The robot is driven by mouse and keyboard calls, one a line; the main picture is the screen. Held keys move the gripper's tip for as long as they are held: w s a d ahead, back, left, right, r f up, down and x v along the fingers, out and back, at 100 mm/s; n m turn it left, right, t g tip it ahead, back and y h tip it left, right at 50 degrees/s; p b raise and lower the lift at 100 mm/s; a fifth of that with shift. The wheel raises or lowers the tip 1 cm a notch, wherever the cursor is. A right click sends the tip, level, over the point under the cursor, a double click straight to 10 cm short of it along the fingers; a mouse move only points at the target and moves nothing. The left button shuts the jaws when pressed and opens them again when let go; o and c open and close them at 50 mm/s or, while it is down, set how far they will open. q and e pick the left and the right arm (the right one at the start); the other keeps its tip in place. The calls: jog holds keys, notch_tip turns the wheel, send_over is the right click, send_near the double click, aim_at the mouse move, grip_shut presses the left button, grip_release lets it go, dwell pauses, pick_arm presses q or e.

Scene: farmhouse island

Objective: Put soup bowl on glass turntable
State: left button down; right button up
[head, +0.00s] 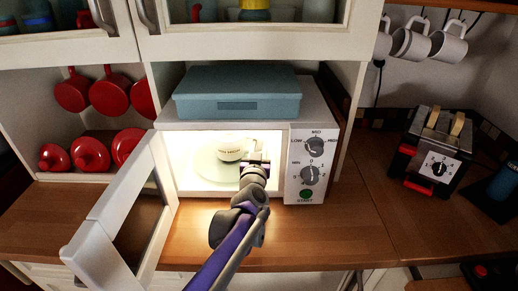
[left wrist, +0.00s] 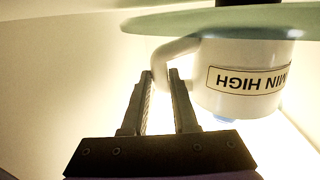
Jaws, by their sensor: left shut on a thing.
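The soup bowl (head: 231,151) is white with a side handle and a printed label. It is inside the lit microwave, over the glass turntable (head: 207,171). My left gripper (head: 257,164) reaches in through the open front, at the bowl's right side. In the left wrist view, which looks upside down, the left gripper's fingers (left wrist: 160,76) are closed on the handle of the bowl (left wrist: 240,97). The greenish glass turntable (left wrist: 165,22) lies close against the bowl's base; I cannot tell whether they touch. My right gripper is not in view.
The microwave door (head: 125,205) stands open to the left. A blue box (head: 238,91) lies on the microwave. Its control panel (head: 309,168) is right of the opening. A toaster (head: 438,150) stands farther right. The wooden counter (head: 340,225) in front is mostly clear.

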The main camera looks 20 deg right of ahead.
pick_arm(q)
jog(key=shift+f+b, duration=0.4)
jog(key=shift+f, duration=0.15)
dwell(0.4)
jog(key=shift+c, duration=0.2)
grip_release()
jog(key=shift+s, duration=0.1)
dwell(0.6)
jog(key=v, duration=1.3)
jog(key=shift+s, duration=0.4)
jog(key=shift+a+f, duration=0.1)
jog(key=shift+a, duration=0.05)
dwell(0.4)
